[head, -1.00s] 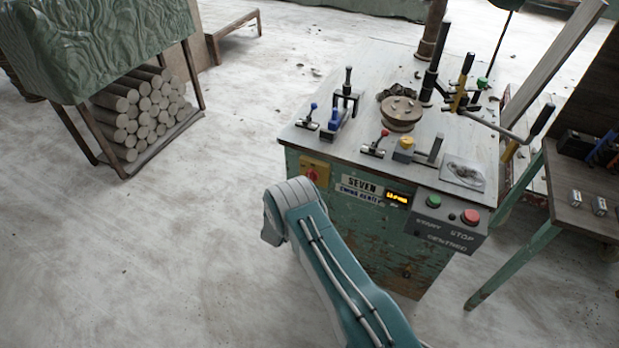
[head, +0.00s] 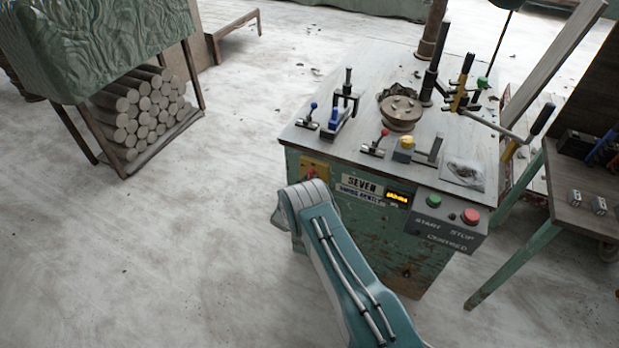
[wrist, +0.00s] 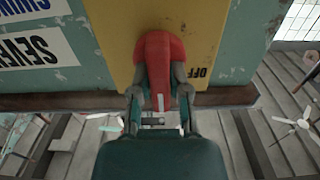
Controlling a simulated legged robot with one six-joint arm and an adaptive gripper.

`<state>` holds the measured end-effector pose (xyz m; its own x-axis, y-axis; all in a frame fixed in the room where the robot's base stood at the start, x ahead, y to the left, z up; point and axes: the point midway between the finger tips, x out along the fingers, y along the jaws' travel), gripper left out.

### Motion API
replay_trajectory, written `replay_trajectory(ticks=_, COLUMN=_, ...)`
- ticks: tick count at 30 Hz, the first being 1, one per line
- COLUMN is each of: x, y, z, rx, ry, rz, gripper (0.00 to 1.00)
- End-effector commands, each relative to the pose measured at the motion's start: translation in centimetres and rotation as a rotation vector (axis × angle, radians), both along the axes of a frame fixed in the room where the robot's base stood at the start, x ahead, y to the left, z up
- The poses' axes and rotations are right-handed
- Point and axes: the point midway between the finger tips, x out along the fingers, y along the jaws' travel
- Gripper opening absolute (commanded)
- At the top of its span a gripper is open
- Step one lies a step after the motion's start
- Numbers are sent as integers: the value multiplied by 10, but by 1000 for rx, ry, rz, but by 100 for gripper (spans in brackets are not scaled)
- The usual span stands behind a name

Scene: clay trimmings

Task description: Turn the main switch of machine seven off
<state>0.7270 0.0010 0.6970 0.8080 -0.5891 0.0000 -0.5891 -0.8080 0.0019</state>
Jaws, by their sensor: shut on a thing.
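Machine seven (head: 385,245) is a worn green cabinet with a SEVEN label (head: 362,183). Its yellow switch plate (head: 315,163) is on the front left, partly covered by my arm. In the wrist view the red switch knob (wrist: 158,50) sits on the yellow plate (wrist: 120,30), and the picture is upside down. My gripper (wrist: 161,84) is shut on the knob, one finger on each side. The knob's white mark (wrist: 160,102) points straight down in that picture, and the word OFF (wrist: 202,72) is to its right. In the head view my arm hides the fingers.
Green START (head: 433,201) and red STOP (head: 471,216) buttons are right of the switch, beside a lit display (head: 397,197). Levers and a round plate (head: 401,112) are on the machine's top. A workbench (head: 580,215) stands at right.

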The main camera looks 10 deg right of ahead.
Motion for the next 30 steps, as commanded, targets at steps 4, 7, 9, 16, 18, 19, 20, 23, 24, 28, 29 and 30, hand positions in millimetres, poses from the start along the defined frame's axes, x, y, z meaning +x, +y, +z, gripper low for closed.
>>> replay_trajectory(ticks=4, x=1, y=1, z=1, rx=-3, ry=2, rz=3, gripper=0)
replay_trajectory(ticks=7, x=1, y=1, z=1, rx=-19, ry=14, rz=4, gripper=0)
replay_trajectory(ticks=9, x=2, y=2, z=1, rx=-36, ry=26, rz=4, gripper=0)
replay_trajectory(ticks=16, x=3, y=3, z=0, rx=-145, ry=106, rz=5, gripper=0)
replay_trajectory(ticks=18, x=3, y=3, z=0, rx=-192, ry=140, rz=5, gripper=0)
replay_trajectory(ticks=19, x=3, y=4, z=0, rx=-214, ry=156, rz=5, gripper=0)
replay_trajectory(ticks=20, x=3, y=4, z=0, rx=-237, ry=173, rz=6, gripper=0)
replay_trajectory(ticks=23, x=4, y=5, z=0, rx=-314, ry=229, rz=6, gripper=0)
replay_trajectory(ticks=24, x=4, y=5, z=-1, rx=-344, ry=251, rz=7, gripper=0)
replay_trajectory(ticks=28, x=5, y=6, z=-1, rx=-445, ry=323, rz=8, gripper=0)
replay_trajectory(ticks=29, x=5, y=6, z=-1, rx=-468, ry=340, rz=8, gripper=0)
replay_trajectory(ticks=30, x=6, y=7, z=-1, rx=-499, ry=363, rz=8, gripper=0)
